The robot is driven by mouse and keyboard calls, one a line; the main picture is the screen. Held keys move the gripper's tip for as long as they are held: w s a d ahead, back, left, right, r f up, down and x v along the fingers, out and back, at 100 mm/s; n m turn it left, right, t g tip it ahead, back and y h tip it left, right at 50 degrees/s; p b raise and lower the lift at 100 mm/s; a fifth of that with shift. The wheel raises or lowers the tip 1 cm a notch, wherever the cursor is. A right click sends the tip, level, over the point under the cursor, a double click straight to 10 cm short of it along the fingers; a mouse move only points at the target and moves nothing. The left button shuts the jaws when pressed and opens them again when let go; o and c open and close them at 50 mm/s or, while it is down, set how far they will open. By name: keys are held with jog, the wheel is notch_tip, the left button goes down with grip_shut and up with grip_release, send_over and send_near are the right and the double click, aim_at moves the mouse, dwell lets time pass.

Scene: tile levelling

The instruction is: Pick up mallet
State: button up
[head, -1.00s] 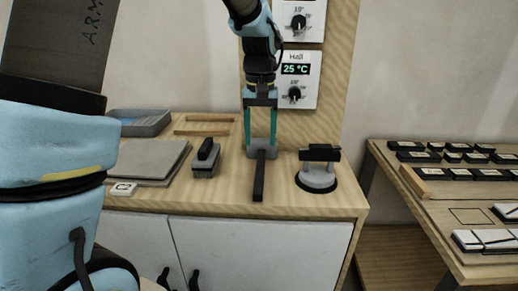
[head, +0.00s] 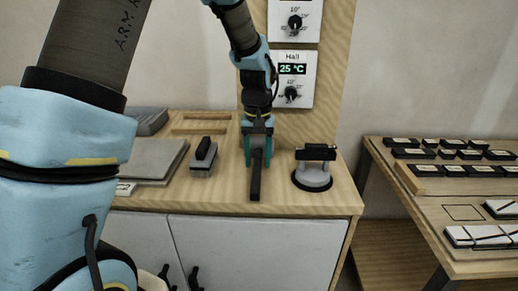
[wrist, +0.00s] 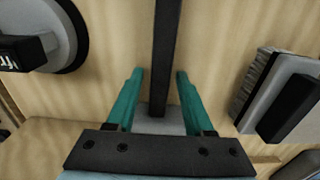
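The mallet lies on the wooden cabinet top, its black handle (head: 255,183) pointing toward the front edge. The handle also shows in the wrist view (wrist: 166,50), with part of the grey head (wrist: 160,124) below it. My gripper (head: 258,160) is low over the head end of the mallet. In the wrist view my gripper (wrist: 160,73) is open, with one teal finger on each side of the mallet and a gap beside the handle. The head is mostly hidden by my gripper in the head view.
A grey suction-cup tool with a black handle (head: 315,154) stands to the right. A table (head: 440,215) with tiles is farther right. The wall panel (head: 330,60) rises behind.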

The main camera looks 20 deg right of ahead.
grip_shut()
jog(key=shift+r, duration=0.1)
dwell(0.7)
